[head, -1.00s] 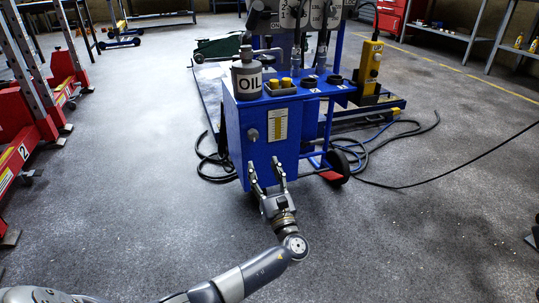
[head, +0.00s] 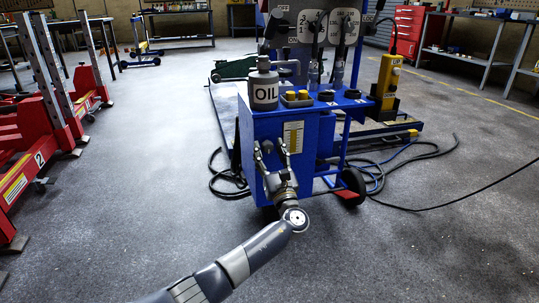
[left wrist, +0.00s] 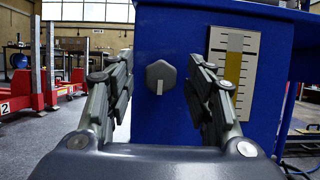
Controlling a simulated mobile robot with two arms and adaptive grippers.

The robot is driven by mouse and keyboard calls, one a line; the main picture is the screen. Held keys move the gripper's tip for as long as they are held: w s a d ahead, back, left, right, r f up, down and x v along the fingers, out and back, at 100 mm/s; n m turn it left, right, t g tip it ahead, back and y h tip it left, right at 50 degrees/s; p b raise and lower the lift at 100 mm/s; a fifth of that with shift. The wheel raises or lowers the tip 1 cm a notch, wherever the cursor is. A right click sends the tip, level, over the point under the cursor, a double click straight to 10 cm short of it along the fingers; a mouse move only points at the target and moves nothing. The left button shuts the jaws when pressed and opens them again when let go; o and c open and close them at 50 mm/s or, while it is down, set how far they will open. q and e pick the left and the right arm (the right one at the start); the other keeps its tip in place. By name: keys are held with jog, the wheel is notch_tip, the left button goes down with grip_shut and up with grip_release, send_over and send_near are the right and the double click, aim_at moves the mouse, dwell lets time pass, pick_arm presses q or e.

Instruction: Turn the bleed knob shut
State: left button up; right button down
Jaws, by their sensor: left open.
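The bleed knob (left wrist: 161,77) is a grey, six-sided knob with a pale pointer line at its lower part, on the front of a blue cabinet (left wrist: 157,32). The line points about straight down. In the head view the knob (head: 267,147) shows small and dark between the fingers. My left gripper (head: 270,148) is open in front of the cabinet. In the left wrist view its fingers (left wrist: 160,72) stand on either side of the knob, with visible gaps on both sides. My right gripper is not in view.
A gauge strip (left wrist: 233,70) is right of the knob. Hoses lie on the floor. Red lifting equipment (head: 20,180) stands left; the floor between is clear.

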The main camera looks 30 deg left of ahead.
pick_arm(q)
jog(key=c, duration=1.1)
jog(key=shift+o, duration=0.2)
